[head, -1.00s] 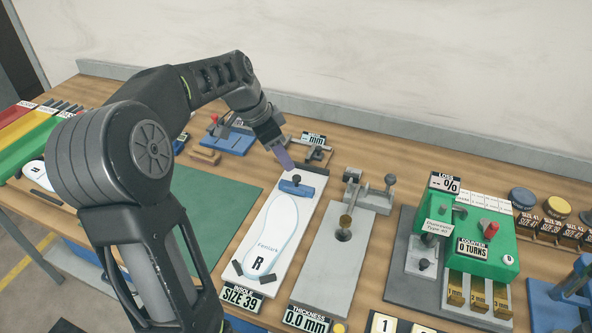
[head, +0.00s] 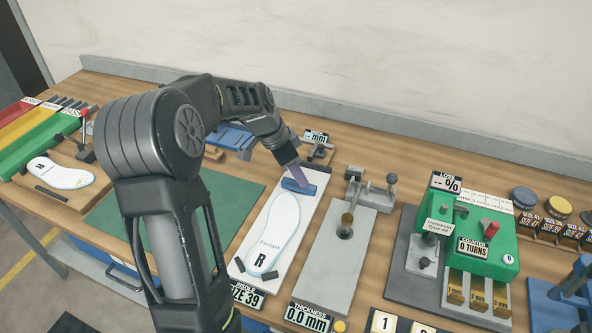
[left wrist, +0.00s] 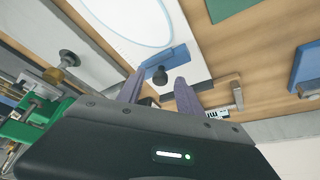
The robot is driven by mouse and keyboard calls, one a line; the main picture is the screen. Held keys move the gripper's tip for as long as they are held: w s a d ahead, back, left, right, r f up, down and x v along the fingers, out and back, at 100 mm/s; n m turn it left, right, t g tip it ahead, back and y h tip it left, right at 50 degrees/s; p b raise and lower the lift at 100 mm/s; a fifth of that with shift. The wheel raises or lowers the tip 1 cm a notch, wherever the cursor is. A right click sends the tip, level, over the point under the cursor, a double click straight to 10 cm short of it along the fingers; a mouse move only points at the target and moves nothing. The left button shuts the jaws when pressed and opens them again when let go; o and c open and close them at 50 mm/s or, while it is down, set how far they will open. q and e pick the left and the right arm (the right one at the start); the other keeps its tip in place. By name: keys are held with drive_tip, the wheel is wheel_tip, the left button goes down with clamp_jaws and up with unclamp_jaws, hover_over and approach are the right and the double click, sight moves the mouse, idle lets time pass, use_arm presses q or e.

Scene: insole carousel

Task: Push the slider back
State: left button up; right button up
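The slider is a blue bar (head: 293,187) with a black knob, lying across the far end of the white size gauge board (head: 290,229). A white insole marked R (head: 272,233) lies on the board on the near side of the bar. My left gripper (head: 295,177) is over the slider and hides its knob in the head view. In the left wrist view, the two purple fingers (left wrist: 158,83) stand apart, with the knob (left wrist: 160,75) showing between their tips. I cannot tell whether a finger touches it. My right gripper is out of view.
The grey thickness gauge (head: 338,249) stands just right of the board, with a green counter machine (head: 470,230) further right. A green mat (head: 222,200) lies to the left. Another insole (head: 62,175) rests on a wooden stand at far left.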

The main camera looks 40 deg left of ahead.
use_arm(q)
clamp_jaws()
idle(1.3)
